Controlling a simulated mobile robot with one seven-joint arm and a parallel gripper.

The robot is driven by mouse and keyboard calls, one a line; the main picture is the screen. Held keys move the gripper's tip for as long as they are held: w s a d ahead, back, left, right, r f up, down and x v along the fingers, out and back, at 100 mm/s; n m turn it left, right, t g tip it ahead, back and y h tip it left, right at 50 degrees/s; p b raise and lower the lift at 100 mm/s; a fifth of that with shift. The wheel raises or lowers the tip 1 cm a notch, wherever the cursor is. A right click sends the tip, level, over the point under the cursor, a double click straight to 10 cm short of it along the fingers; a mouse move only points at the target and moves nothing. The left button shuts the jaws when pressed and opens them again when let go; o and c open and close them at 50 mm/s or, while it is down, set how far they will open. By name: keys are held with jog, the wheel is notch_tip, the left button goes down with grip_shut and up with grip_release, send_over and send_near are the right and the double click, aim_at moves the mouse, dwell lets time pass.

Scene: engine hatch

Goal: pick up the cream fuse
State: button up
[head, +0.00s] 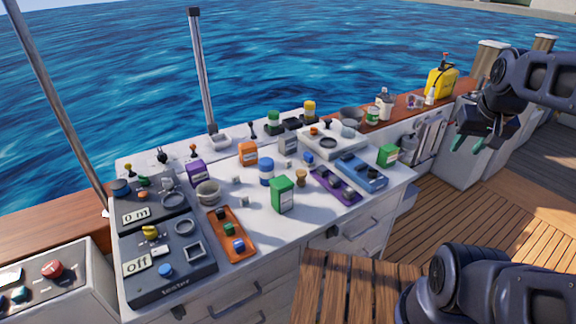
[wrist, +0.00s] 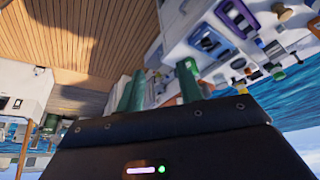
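Small pale blocks lie on the white counter (head: 330,222) in the head view. One pale block (head: 244,201) is right of a grey bowl, another (head: 236,179) lies a little behind it. They are too small to tell which is the cream fuse. My gripper (head: 471,143) hangs at the right, beyond the counter's right end and far from these blocks. Its two green fingers are apart with nothing between them. They also show in the wrist view (wrist: 160,72), with wooden deck and the counter behind them.
An orange tray (head: 240,253) holds several small coloured blocks. A green box (head: 282,194), a blue-and-white jar (head: 266,171), a purple tray (head: 336,186) and a blue tray (head: 362,171) crowd the counter. Dark tester panels (head: 205,265) stand left. Poles (head: 202,75) rise behind.

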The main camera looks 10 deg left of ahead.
jog(key=o, duration=0.4)
jog(key=shift+c, duration=0.2)
jog(key=w+a+f+n+g, duration=0.1)
jog(key=w+a+n, duration=0.1)
jog(key=w+a, duration=0.5)
jog(key=w+a+f+n+g, duration=0.1)
jog(key=w+a, duration=0.2)
jog(key=a, duration=0.8)
jog(key=w+a+f+n+g, duration=0.15)
jog(key=w+a, duration=0.35)
jog(key=a, duration=0.5)
jog(key=n+g+h, duration=0.1)
jog(key=n+g, duration=0.1)
jog(key=n, duration=0.3)
send_near(244, 197)
jog(key=shift+m, duration=0.25)
jog(key=shift+s+d+f, duration=0.1)
jog(key=shift+d+f, duration=0.05)
jog(key=shift+f, duration=1.55)
jog(key=shift+s+d+f, duration=0.1)
jog(key=shift+d+f, duration=0.05)
jog(key=shift+f, duration=1.55)
jog(key=shift+s+d+f, duration=0.1)
jog(key=shift+d+f, duration=0.05)
jog(key=shift+f, duration=1.5)
